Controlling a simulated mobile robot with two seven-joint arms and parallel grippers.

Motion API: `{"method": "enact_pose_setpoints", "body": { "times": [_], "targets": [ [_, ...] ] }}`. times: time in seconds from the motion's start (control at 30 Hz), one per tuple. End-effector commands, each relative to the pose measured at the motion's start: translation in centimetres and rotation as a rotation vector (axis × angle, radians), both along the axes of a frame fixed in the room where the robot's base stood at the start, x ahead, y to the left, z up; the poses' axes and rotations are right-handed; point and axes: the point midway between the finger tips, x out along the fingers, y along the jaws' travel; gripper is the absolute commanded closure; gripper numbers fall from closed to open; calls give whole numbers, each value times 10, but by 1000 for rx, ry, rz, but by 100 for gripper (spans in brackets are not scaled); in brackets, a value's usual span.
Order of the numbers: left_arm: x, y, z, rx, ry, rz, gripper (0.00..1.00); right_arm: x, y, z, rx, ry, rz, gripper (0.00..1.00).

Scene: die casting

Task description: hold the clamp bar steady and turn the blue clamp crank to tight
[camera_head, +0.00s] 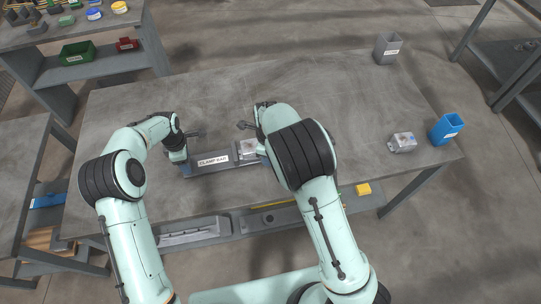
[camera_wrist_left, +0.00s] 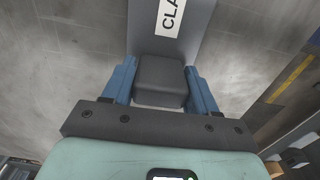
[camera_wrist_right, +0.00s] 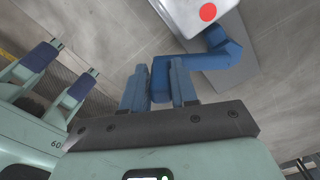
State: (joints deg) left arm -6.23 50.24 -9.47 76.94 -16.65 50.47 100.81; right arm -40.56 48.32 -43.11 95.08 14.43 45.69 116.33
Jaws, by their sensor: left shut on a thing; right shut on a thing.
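The dark grey clamp bar (camera_head: 225,166), labelled CLAMP BAR, lies across the table in front of me. My left gripper (camera_head: 185,169) is at its left end. In the left wrist view my left gripper (camera_wrist_left: 160,92) has its two blue fingers shut on the bar's dark end block (camera_wrist_left: 161,72). The blue clamp crank (camera_wrist_right: 226,50) shows in the right wrist view as a bent arm with an upright handle. My right gripper (camera_wrist_right: 159,88) is shut on that handle. In the head view my right arm largely hides the crank and right gripper.
A pale metal part (camera_head: 247,148) sits at the bar's right part. On the table's right stand another metal part (camera_head: 403,142), a blue bin (camera_head: 446,129) and a grey bin (camera_head: 386,48). The table's back middle is clear.

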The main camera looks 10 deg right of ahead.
Motion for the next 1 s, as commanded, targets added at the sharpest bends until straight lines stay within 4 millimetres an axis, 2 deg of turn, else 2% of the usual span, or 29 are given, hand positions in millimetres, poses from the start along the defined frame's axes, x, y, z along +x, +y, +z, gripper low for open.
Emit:
{"method": "enact_pose_setpoints", "body": {
  "times": [0.47, 0.5, 0.53, 0.87, 1.0],
  "targets": [
    [0, -5, 2, -4, 1, -14, 100, 2, 5, 0, 4, -7, 7, 100],
    [0, -5, 2, -4, 2, -14, 100, 2, 5, 0, 4, -7, 7, 59],
    [0, -5, 2, -5, 2, -14, 100, 2, 5, 0, 4, -7, 6, 51],
    [1, -2, 2, -2, -1, -4, 100, 2, 3, 2, 2, -3, 3, 51],
    [1, -1, 2, -1, -2, -1, 100, 2, 3, 17, 3, -6, 4, 51]
  ]
}}
